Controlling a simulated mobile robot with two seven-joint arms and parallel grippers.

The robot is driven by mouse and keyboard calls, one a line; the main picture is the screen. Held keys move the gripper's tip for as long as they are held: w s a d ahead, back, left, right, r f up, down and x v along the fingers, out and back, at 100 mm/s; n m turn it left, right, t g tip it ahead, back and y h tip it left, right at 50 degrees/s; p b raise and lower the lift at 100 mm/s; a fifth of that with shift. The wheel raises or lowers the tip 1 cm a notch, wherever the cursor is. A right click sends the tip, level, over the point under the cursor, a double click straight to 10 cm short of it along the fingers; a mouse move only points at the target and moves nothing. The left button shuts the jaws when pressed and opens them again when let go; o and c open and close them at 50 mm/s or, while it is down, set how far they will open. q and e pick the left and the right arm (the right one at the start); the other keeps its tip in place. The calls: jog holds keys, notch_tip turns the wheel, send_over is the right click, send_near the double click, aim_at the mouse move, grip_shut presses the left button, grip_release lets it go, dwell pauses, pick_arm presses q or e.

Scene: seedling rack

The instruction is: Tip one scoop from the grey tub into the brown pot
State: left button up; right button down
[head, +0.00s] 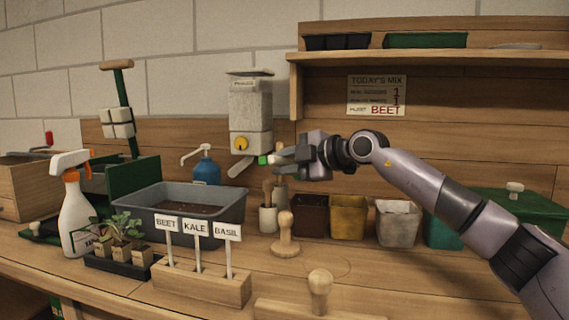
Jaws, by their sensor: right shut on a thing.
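The grey tub (240,208) stands left of centre on the bench, with dark soil in it. The brown pot (311,217) is right of centre, first in a row of pots; its inside shows dark. My right gripper (280,158) is raised above the bench, between tub and pot and higher than both. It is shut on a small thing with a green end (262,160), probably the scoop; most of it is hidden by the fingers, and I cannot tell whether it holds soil. My left gripper is not in view.
A yellow pot (348,217), a whitish pot (397,223) and a teal pot stand right of the brown pot. A white cup (268,218) with a wooden-handled tool is below my gripper. A dispenser (250,105) hangs behind. Labels (198,229) stand before the tub.

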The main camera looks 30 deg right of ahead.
jog(key=shift+r, duration=0.15)
jog(key=shift+r+p, duration=0.25)
jog(key=shift+p, duration=0.05)
notch_tip(320, 180, up, 4)
jog(key=p, duration=0.3)
jog(key=shift+f, duration=0.25)
notch_tip(320, 180, up, 2)
jog(key=shift+r+p, duration=0.2)
jog(key=shift+p, duration=1)
jog(key=shift+r, duration=0.25)
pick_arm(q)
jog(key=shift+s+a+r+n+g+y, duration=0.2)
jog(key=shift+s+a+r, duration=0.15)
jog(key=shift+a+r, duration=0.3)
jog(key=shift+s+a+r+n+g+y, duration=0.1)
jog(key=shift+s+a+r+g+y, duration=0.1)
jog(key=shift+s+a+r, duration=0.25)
pick_arm(e)
jog(key=shift+f, duration=0.1)
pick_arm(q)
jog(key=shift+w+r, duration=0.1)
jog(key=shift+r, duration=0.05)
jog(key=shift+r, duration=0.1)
